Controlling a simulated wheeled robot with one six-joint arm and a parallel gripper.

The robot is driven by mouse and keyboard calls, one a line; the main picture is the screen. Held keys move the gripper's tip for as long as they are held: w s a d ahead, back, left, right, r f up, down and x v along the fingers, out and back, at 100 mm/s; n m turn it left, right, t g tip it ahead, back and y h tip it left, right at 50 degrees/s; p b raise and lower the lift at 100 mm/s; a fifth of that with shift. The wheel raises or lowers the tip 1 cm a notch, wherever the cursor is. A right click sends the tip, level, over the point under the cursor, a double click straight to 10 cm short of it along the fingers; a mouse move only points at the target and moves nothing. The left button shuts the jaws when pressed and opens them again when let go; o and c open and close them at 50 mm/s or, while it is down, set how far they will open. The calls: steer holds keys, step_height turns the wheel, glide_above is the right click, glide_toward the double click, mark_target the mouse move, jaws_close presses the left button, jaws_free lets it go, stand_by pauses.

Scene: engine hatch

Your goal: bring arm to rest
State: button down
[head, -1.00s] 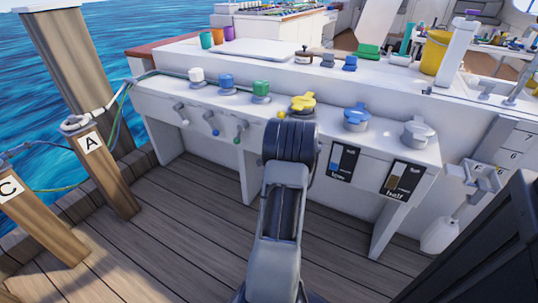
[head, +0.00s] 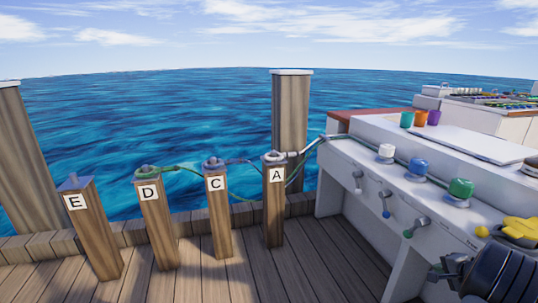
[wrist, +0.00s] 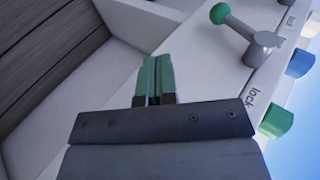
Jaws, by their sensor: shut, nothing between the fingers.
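My gripper (wrist: 156,80) shows in the wrist view with its two green fingers together and nothing between them. It points along the white face of the console (wrist: 128,25). A lever with a green ball (wrist: 219,13) is ahead and to the right of the fingers, apart from them. A green knob (wrist: 276,121) beside the word "lock" is at the right. In the head view my dark arm fills the lower right corner, near the green knob (head: 461,189); the fingers cannot be made out clearly there.
The console also carries a white knob (head: 386,152), a blue knob (head: 417,169) and a yellow handle (head: 520,228). Wooden posts marked E (head: 92,230), D (head: 157,220), C (head: 217,210) and A (head: 274,200) stand on the left, some joined by cables. The deck (head: 240,280) before them is clear.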

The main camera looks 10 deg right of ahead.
steer(key=w+a+r+n+g+y+p, duration=0.2)
steer(key=a+r+n+p, duration=0.2)
steer(key=a+r+p, duration=0.75)
steer(key=w+a+r+n+g+y+p, duration=0.2)
steer(key=w+a+r+n+p, duration=0.3)
steer(key=a+r, duration=1.05)
steer(key=s+a+r+n+g+h+p, duration=0.2)
steer(key=s+a+r+n+p, duration=0.6)
steer(key=s+a+r+p, duration=0.8)
step_height(320, 180, up, 4)
steer(key=a+h+p, duration=0.1)
steer(key=a+p, duration=0.1)
steer(key=p, duration=0.1)
steer(key=shift+s+r, duration=0.2)
steer(key=shift+s, duration=0.1)
